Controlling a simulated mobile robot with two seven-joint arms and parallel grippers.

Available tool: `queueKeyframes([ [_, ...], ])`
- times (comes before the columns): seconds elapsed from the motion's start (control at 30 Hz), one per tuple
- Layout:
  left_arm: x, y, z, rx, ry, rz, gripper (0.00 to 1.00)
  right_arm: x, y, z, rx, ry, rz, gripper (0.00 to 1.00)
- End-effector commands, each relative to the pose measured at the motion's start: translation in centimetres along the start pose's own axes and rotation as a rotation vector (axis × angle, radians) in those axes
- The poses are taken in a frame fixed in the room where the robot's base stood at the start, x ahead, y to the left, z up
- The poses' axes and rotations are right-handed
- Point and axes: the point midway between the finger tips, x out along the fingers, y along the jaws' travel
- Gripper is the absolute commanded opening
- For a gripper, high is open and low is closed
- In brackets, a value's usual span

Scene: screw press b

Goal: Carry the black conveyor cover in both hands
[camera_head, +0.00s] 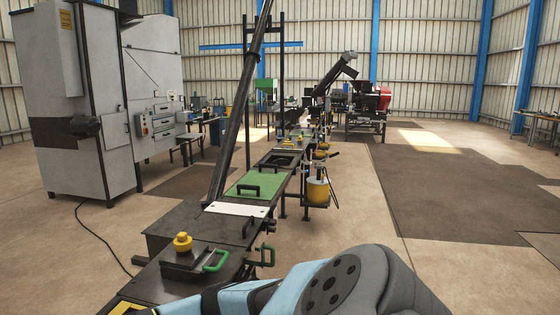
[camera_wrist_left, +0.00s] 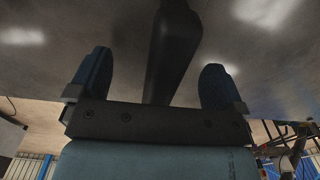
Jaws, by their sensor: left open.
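In the head view a dark flat panel (camera_head: 200,229) lies on the near part of the conveyor line; I cannot tell for sure that it is the black cover. In the left wrist view my left gripper (camera_wrist_left: 157,80) is open. A black bar (camera_wrist_left: 170,50), like a handle, runs between its spread fingers, under a dark grey surface (camera_wrist_left: 270,60). The fingers look apart from the bar. My left gripper does not show in the head view. One of my arms crosses the bottom of the head view; no right gripper fingers can be made out.
A white panel (camera_head: 238,209) and a green panel (camera_head: 262,182) lie farther along the line. A yellow knob (camera_head: 182,242) and a green handle (camera_head: 216,261) stand nearest. A slanted dark tube (camera_head: 240,110) rises over the line. Open floor (camera_head: 340,215) lies to the right.

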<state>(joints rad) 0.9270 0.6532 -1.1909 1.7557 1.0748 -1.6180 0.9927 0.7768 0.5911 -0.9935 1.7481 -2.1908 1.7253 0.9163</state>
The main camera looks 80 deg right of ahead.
Motion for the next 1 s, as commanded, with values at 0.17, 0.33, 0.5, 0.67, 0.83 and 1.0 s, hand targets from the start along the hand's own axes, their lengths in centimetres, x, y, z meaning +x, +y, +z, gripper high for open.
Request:
queueKeyframes([
  [0.17, 0.0, 0.0, 0.0, 0.0, 0.001, 0.0, 1.0, -0.1, 0.0, 0.0, 0.0, -0.001, 0.001, 0.0],
  [0.33, -0.7, 0.0, -0.1, 0.0, 0.001, 0.001, 1.0, -0.1, 0.1, 0.0, -0.001, -0.001, 0.001, 0.0],
  [0.5, -3.5, 0.0, -0.1, 0.001, 0.004, 0.001, 1.0, -0.1, 0.1, 0.0, -0.001, -0.001, 0.001, 0.0],
  [0.67, -7.0, 0.1, -0.1, 0.0, 0.004, 0.002, 1.0, -0.1, 0.1, 0.0, -0.001, -0.001, 0.001, 0.0],
  [0.83, -10.1, 0.1, -0.1, 0.001, 0.003, 0.001, 1.0, -0.1, 0.1, 0.0, -0.001, -0.002, 0.002, 0.0],
  [1.0, -11.7, 0.1, -0.1, 0.001, 0.001, 0.001, 1.0, -0.1, 0.1, 0.0, -0.002, -0.002, 0.002, 0.0],
])
